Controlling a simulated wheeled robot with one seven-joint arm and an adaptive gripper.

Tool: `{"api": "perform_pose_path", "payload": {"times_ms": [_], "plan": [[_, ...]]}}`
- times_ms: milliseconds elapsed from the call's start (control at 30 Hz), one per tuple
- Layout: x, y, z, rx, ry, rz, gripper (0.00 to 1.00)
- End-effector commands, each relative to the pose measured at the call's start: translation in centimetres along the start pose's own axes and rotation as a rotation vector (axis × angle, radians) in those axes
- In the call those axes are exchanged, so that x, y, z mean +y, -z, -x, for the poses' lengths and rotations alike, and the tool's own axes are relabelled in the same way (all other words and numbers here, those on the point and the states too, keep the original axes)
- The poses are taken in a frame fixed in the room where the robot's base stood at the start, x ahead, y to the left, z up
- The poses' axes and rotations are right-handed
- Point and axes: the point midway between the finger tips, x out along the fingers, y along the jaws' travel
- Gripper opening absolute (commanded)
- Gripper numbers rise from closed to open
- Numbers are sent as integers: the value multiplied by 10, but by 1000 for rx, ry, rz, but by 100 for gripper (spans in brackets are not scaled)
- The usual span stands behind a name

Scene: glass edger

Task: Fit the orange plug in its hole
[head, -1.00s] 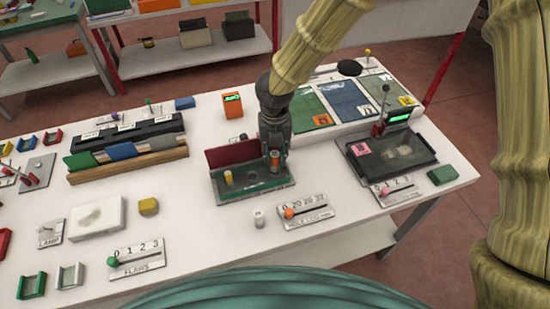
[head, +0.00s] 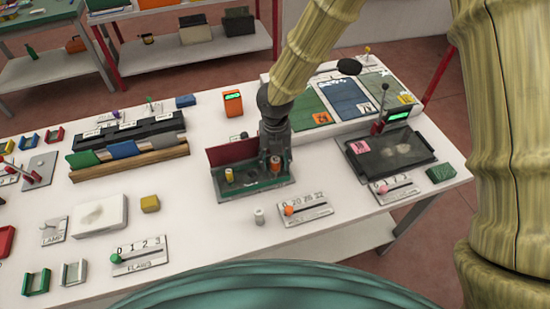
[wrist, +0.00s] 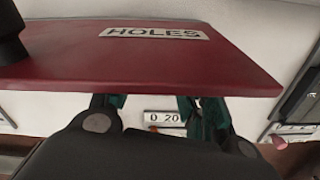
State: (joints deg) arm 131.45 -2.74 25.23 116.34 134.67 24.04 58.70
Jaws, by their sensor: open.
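The orange plug (head: 275,162) stands at the right end of the green hole board (head: 248,193), in front of its red back panel (head: 232,150). I cannot tell how deep it sits in a hole. My gripper (head: 274,165) points down over that end, its fingers apart around the plug. A yellow plug (head: 229,174) stands at the board's left end, and a white plug (head: 259,216) stands on the table in front. In the wrist view, the red panel (wrist: 150,62) marked HOLES hides the plugs, and the gripper (wrist: 155,112) shows below it with spread fingers.
A slider plate (head: 304,208) with an orange knob lies at the front right of the board. A black tray device (head: 390,158) stands to the right. A dark rack (head: 128,140) and a yellow block (head: 150,204) are to the left.

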Motion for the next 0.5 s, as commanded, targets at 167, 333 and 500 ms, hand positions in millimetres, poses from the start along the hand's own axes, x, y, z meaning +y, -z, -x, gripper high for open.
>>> {"api": "perform_pose_path", "payload": {"times_ms": [167,333,500], "plan": [[0,-1,7,-2,-2,-2,49],[0,-1,28,-3,-3,-2,49],[0,-1,55,-3,-3,-2,49]]}}
